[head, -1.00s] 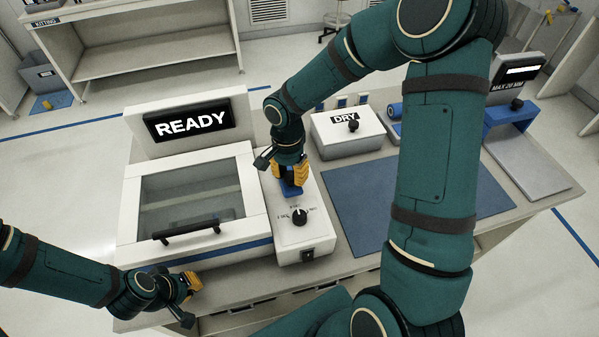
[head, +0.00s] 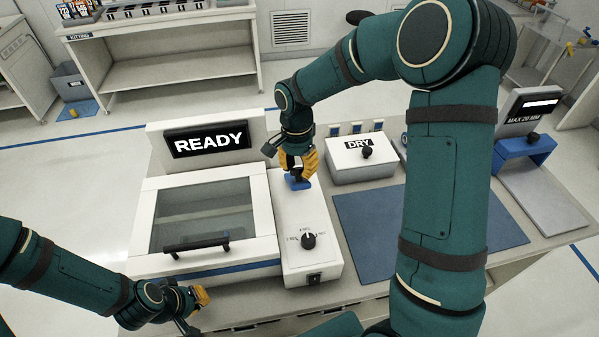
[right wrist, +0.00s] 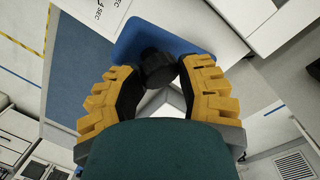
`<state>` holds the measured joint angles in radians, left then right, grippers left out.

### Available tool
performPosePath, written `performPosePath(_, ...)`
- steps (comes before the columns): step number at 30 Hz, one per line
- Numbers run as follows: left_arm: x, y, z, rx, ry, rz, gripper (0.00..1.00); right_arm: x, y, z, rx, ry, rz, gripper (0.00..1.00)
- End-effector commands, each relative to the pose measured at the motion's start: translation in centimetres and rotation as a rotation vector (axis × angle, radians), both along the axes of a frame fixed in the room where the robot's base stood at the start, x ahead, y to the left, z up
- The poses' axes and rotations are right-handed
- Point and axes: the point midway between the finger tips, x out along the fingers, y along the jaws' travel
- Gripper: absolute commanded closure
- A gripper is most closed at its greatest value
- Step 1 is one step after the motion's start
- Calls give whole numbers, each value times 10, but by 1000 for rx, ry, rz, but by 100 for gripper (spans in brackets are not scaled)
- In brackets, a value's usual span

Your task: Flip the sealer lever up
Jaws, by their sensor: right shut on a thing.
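The sealer lever has a dark stem and black round knob (right wrist: 158,68) on a blue base plate (head: 297,183). The plate lies on the far part of the white control box (head: 312,265), right of the sealer lid. My right gripper (head: 298,163) reaches down over the plate and is shut on the lever knob. In the right wrist view the knob sits between the yellow fingertips, with the blue plate (right wrist: 190,42) behind it. The lever's exact tilt is hard to tell. My left gripper (head: 196,308) is low at the bench's front left, away from the lever; its jaw gap is unclear.
The sealer's windowed lid (head: 205,215) is down, with a black handle (head: 197,245). Its screen (head: 205,138) reads READY. A black dial (head: 308,241) is on the box's near part. The DRY box (head: 361,158) and a clear blue mat (head: 375,235) lie to the right.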

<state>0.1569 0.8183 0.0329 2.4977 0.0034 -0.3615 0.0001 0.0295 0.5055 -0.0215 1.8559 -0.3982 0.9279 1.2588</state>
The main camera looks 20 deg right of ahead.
Motion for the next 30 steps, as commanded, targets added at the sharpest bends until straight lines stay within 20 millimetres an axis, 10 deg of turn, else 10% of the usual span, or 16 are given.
performPosePath(15,0,0,0,0,0,0,100,5,-1,-2,0,-9,2,100)
performPosePath(16,0,0,0,0,0,0,100,5,-1,-2,0,-9,2,51)
performPosePath(18,0,0,0,0,0,0,100,5,-1,-2,0,-7,2,30)
performPosePath(30,0,0,0,0,0,0,100,5,0,6,0,-6,2,30)
